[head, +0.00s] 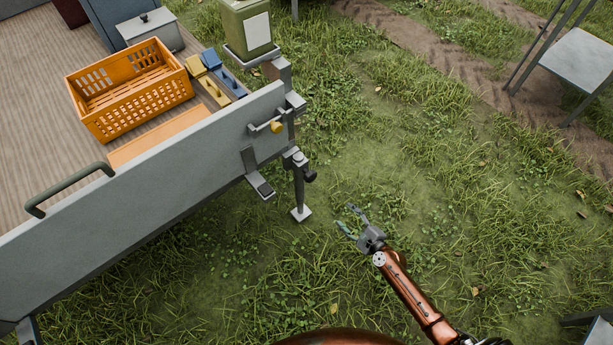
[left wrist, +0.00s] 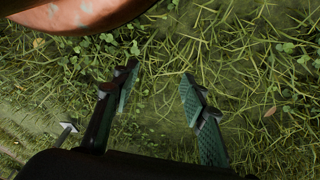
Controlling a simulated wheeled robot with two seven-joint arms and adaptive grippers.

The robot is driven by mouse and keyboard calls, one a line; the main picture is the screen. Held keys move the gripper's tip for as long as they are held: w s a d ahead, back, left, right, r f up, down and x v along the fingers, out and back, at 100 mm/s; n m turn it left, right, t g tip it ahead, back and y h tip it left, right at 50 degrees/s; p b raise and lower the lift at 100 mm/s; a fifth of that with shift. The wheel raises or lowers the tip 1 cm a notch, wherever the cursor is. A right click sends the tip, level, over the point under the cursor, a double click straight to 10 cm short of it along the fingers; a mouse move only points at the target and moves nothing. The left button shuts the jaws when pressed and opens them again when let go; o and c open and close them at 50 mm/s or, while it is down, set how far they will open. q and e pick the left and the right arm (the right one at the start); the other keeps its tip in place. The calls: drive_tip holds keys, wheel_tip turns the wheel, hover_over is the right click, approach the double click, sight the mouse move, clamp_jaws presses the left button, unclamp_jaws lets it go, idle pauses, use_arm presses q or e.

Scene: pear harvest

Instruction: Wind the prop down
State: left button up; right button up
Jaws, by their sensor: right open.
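The prop (head: 298,190) is a grey upright post with a flat square foot, below the trailer's near right corner. A dark knob (head: 310,176) sticks out from its right side. I cannot tell whether the foot touches the grass. My right gripper (head: 347,216) is open and empty, to the right of the prop and apart from it, its fingers pointing up and left. My left gripper (left wrist: 160,80) shows only in the left wrist view, open and empty over grass.
The trailer's grey side wall (head: 150,175) has a handle (head: 68,190) and a latch (head: 265,126). On its bed are an orange crate (head: 130,90) and tools. A green canister (head: 247,28) stands at the corner. Open grass lies right of the prop.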

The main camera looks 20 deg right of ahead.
drive_tip(key=w+a+r+m+t+y+b, duration=0.2)
drive_tip(key=w+a+r+m+b, duration=0.15)
drive_tip(key=w+r, duration=0.2)
drive_tip(key=m+t+b, duration=0.1)
drive_tip(key=m+b, duration=0.1)
drive_tip(key=m, duration=0.1)
approach(313, 179)
drive_tip(key=w, duration=0.3)
drive_tip(key=shift+y, duration=0.4)
drive_tip(key=x, duration=0.4)
drive_tip(key=p+x, duration=0.1)
drive_tip(key=x, duration=0.1)
drive_tip(key=shift+w+a+r, duration=0.1)
drive_tip(key=shift+w+a, duration=0.1)
drive_tip(key=shift+a, duration=0.25)
drive_tip(key=shift+w+a+m, duration=0.15)
drive_tip(key=shift+w+m, duration=0.1)
drive_tip(key=shift+w, duration=0.2)
use_arm(q)
wheel_tip(313, 179, up, 6)
drive_tip(key=w, duration=0.2)
drive_tip(key=shift+w+d, duration=0.25)
drive_tip(key=shift+d, duration=0.2)
use_arm(e)
drive_tip(key=c, duration=1.2)
